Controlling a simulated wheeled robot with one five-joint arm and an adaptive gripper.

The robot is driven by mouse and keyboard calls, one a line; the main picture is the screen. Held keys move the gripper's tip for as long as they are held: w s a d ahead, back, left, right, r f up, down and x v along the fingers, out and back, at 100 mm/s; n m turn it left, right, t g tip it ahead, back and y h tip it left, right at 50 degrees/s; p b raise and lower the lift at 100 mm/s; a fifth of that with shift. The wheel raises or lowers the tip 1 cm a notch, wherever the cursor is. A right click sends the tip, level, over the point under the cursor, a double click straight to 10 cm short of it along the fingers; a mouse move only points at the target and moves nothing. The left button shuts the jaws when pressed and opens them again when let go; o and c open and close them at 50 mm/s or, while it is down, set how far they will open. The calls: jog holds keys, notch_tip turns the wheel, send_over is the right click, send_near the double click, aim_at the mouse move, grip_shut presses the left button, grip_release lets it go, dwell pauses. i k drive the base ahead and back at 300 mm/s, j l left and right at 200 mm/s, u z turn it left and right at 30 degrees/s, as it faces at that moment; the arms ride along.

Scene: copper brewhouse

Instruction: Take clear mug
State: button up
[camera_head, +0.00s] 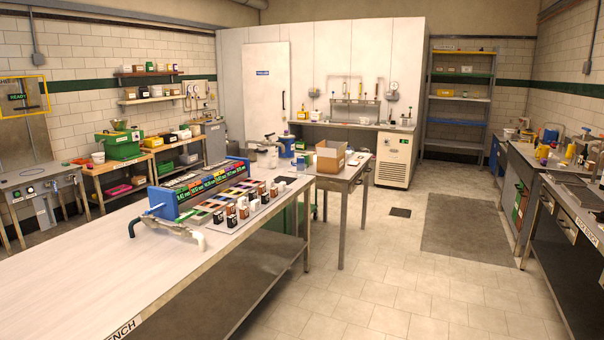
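I cannot make out a clear mug for certain in the head view. Small pale or glassy items (267,157) stand at the far end of the long bench (100,250), left of the cardboard box. They are too small to tell whether one is a clear mug. My gripper is not in view.
The bench holds a blue rack (172,196) and a group of small bottles (243,208); its near top is bare. A cardboard box (331,157) sits on a side table. Cluttered counters line the right wall (560,190). The tiled floor (400,270) between is clear, with a dark mat (467,224).

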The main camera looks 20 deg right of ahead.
aim_at(301, 168)
jog(key=i+l+z, duration=0.4)
jog(key=i, duration=0.45)
jog(key=i+z, duration=0.4)
jog(key=i, duration=0.45)
jog(key=i+u, duration=0.25)
jog(key=i, duration=0.35)
jog(key=i+l+u, duration=0.2)
jog(key=i, duration=0.4)
jog(key=i+l+u, duration=0.1)
jog(key=u, duration=0.35)
jog(key=i+l+u, duration=0.25)
jog(key=u, duration=0.15)
jog(key=i+l+u, duration=0.2)
jog(key=u, duration=0.25)
jog(key=i+l+u, duration=0.15)
jog(key=l+u, duration=0.3)
jog(key=i+l+u, duration=0.2)
jog(key=u, duration=0.2)
jog(key=i+l+u, duration=0.1)
jog(key=l+u, duration=0.75)
jog(key=i, duration=0.3)
